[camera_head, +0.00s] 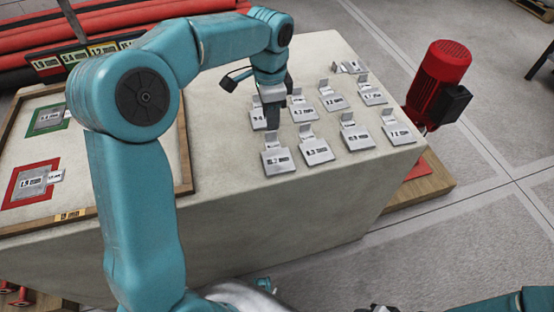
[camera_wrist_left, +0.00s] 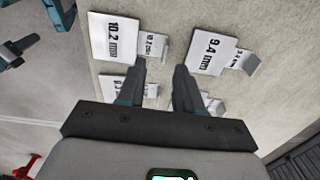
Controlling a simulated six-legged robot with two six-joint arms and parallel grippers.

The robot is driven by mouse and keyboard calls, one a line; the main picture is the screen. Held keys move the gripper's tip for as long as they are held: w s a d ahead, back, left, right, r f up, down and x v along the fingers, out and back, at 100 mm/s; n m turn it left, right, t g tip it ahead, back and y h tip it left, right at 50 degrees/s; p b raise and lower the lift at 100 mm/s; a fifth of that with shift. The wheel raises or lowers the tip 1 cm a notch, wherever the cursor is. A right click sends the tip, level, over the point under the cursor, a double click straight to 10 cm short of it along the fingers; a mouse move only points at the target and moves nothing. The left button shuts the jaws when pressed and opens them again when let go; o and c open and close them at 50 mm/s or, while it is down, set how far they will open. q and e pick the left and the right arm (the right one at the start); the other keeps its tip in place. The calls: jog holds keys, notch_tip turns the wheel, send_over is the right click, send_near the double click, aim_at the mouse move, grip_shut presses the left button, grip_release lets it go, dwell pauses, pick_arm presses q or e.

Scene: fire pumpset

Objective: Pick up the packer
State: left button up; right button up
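There the 10.2 mm packer (camera_wrist_left: 112,40) lies left of the fingers and the 9.4 mm packer (camera_wrist_left: 211,47) right. Other packers are partly hidden behind the fingers.
A wood-framed board (camera_head: 186,150) at the left holds packers on a green square (camera_head: 47,119) and a red square (camera_head: 30,183). A red motor (camera_head: 440,72) stands past the block's right side. Red pipes (camera_head: 120,18) lie behind.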

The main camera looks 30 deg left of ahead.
aim_at(276, 152)
pick_arm(q)
jog(key=f, duration=0.2)
jog(key=f+b, duration=0.1)
jog(key=f, duration=0.2)
jog(key=shift+w+a+f+b, duration=0.25)
jog(key=shift+f+b, duration=0.1)
jog(key=shift+b, duration=0.05)
jog(key=shift+r, duration=0.1)
grip_shut()
